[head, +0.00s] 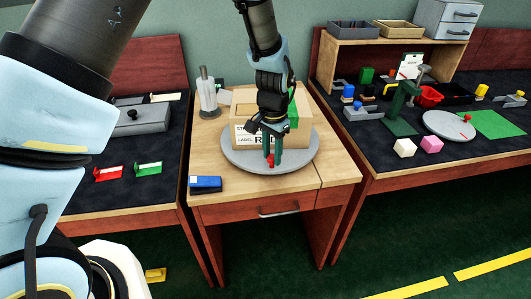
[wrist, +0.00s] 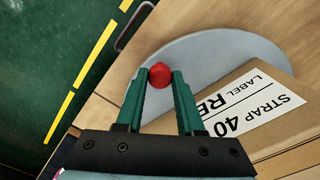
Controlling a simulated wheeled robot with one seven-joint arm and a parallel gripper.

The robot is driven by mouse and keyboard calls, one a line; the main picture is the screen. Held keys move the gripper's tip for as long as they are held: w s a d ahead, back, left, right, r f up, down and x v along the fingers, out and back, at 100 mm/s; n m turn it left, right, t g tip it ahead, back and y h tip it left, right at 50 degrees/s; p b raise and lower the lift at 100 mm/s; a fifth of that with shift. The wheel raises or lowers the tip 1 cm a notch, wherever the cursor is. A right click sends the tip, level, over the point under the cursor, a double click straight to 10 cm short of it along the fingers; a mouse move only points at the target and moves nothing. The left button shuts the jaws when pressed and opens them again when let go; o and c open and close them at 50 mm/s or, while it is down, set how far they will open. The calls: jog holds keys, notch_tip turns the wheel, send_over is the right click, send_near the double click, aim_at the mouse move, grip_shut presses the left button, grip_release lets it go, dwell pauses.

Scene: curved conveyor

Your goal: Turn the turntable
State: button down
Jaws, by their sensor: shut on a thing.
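The turntable is a round grey disc (head: 240,165) on the small wooden table in the middle of the head view. Its grey edge also shows in the wrist view (wrist: 205,52). A red knob (wrist: 159,75) stands near the disc's front rim, and it shows in the head view (head: 271,161) under my fingers. My gripper (head: 272,157) points down over the front of the disc. Its two green fingers are shut on the red knob, one on each side. A cardboard box (head: 245,138) with a white label sits on the disc behind my gripper, partly hidden by it.
A blue object (head: 205,184) lies at the table's front left. A grey-white dispenser (head: 208,92) stands at the back left. The right bench holds another grey disc (head: 449,125), a green stand (head: 401,110) and small blocks. The left bench holds red and green pieces.

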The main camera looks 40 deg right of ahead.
jog(key=shift+s+d+n, duration=0.35)
jog(key=shift+d+n, duration=0.25)
dwell(0.3)
jog(key=c, duration=0.5)
grip_release()
jog(key=shift+c, duration=0.2)
notch_tip(320, 180, up, 11)
jog(key=b, duration=0.2)
jog(key=shift+f, duration=0.1)
